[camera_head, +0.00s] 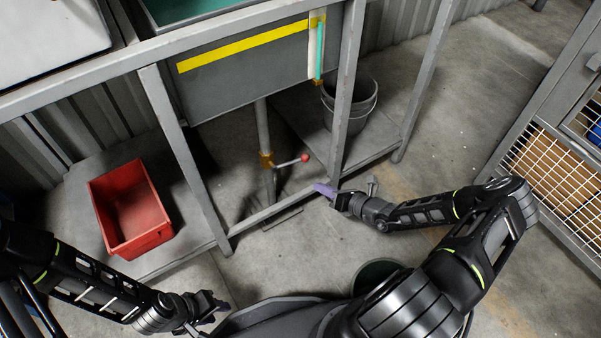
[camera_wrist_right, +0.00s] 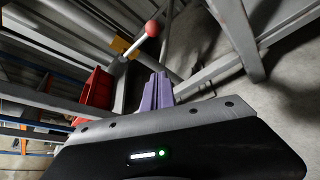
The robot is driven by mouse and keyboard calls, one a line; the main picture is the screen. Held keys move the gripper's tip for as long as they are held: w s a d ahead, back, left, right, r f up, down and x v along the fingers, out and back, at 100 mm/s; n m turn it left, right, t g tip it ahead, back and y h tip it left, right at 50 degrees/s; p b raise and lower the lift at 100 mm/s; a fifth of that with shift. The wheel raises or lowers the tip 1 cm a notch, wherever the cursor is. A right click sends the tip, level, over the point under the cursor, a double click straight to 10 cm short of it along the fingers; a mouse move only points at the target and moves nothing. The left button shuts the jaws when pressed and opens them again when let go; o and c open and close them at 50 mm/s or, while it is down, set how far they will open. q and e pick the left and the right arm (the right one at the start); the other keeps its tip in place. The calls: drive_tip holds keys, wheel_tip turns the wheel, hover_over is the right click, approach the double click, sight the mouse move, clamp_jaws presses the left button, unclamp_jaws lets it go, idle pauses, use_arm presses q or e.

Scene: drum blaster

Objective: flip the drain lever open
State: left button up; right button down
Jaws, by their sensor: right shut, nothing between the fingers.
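The drain lever (camera_head: 292,162) has a silver rod and a red ball knob. It sticks out to the right from a brass valve (camera_head: 266,160) on the vertical drain pipe (camera_head: 262,125) under the grey tank (camera_head: 245,75). In the right wrist view the red knob (camera_wrist_right: 152,28) is just above the fingers. My right gripper (camera_head: 322,188) has purple fingers, shut and empty, below and right of the knob and apart from it; its fingers also show in the right wrist view (camera_wrist_right: 157,92). My left gripper (camera_head: 217,303) is low at the left, away from the lever; its opening is unclear.
A red bin (camera_head: 130,208) stands on the lower shelf at left, and a grey bucket (camera_head: 350,100) at the back right. Frame legs (camera_head: 185,160) and a low front rail (camera_head: 270,211) surround the pipe. A mesh cage (camera_head: 555,165) stands at right.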

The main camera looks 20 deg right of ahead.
sight(291, 163)
drive_tip(key=shift+d, duration=0.2)
drive_tip(key=shift+w, duration=0.1)
drive_tip(key=b+x, duration=0.5)
drive_tip(key=x, duration=0.5)
drive_tip(key=r, duration=0.1)
drive_tip(key=d+r, duration=0.2)
drive_tip(key=shift+w+r, duration=0.15)
drive_tip(key=shift+w, duration=0.15)
